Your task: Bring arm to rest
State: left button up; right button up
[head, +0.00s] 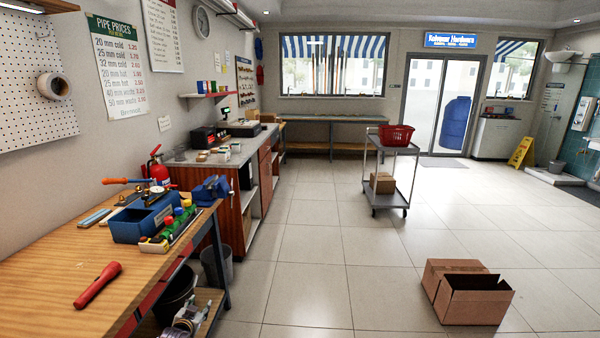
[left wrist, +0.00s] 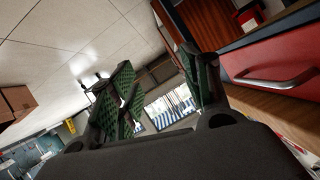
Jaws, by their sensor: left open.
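My left gripper (left wrist: 157,70) shows in the left wrist view with its two green-padded fingers spread apart. Nothing is between the fingers. It is beside the workbench, whose red drawer front (left wrist: 275,65) with a metal handle (left wrist: 265,85) is to the right in that view. The wrist picture is strongly tilted, with pale floor tiles at upper left. I cannot make out either gripper clearly in the head view. My right gripper does not show.
The wooden workbench (head: 60,262) at left carries a red torch (head: 98,285), a blue toolbox (head: 143,217) and a blue vise (head: 211,190).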

pick_arm(q)
jog(key=s+d+f+g, duration=0.2)
jog(key=s+f+g, duration=0.4)
jog(key=s+f, duration=2.2)
jog(key=s+d+f+g, duration=0.1)
jog(key=s+f, duration=0.3)
jog(key=s, duration=0.8)
jog(key=s+d+f+g, duration=0.1)
jog(key=s+f+g, duration=0.2)
jog(key=s, duration=0.9)
jog(key=s+d+f+g, duration=0.1)
jog(key=s+f, duration=0.6)
jog(key=s, duration=0.5)
jog(key=shift+d+f+g, duration=0.15)
jog(key=shift+d+g, duration=0.15)
jog(key=shift+g, duration=0.1)
